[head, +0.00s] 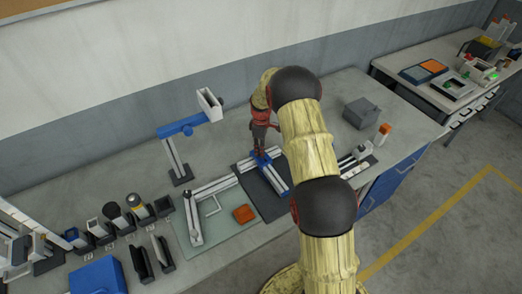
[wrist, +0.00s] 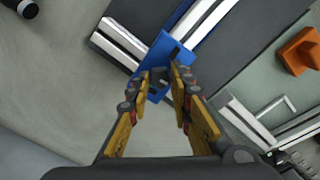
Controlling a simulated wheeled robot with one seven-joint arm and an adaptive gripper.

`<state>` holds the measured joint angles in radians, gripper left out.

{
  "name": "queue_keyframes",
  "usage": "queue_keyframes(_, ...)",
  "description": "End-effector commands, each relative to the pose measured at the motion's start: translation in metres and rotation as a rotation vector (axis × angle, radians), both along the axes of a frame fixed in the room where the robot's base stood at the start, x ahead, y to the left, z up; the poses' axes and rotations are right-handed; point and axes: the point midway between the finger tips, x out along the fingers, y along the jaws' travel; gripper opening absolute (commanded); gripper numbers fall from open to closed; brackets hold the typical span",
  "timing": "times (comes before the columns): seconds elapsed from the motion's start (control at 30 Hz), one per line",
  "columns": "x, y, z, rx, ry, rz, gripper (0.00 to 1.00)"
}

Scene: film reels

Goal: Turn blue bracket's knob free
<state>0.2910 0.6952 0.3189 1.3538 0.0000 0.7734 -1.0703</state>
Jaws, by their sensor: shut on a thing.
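The blue bracket (head: 264,159) joins silver rails on the dark mat at the middle of the bench. In the wrist view the blue bracket (wrist: 150,60) lies across the rails, straight ahead of my fingers. My gripper (head: 259,148) points down at the bracket; its two yellow and dark fingers also show in the wrist view (wrist: 161,81). The fingertips are closed in on the bracket's knob, a small dark part at the bracket that the fingertips mostly hide. I cannot tell how far the knob is turned.
An orange block (head: 244,214) and a second silver rail frame (head: 194,218) lie on a grey-green mat to the left. A blue-armed lamp-like stand (head: 178,150) rises behind. A grey box (head: 361,113) stands to the right. Bare bench lies behind the bracket.

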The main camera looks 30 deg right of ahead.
Motion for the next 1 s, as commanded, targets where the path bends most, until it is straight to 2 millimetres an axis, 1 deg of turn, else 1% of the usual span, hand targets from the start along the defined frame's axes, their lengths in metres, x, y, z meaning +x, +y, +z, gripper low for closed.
queue_keyframes(1.0, 0.0003, -0.0001, 0.0003, -0.001, -0.001, 0.423, 0.0)
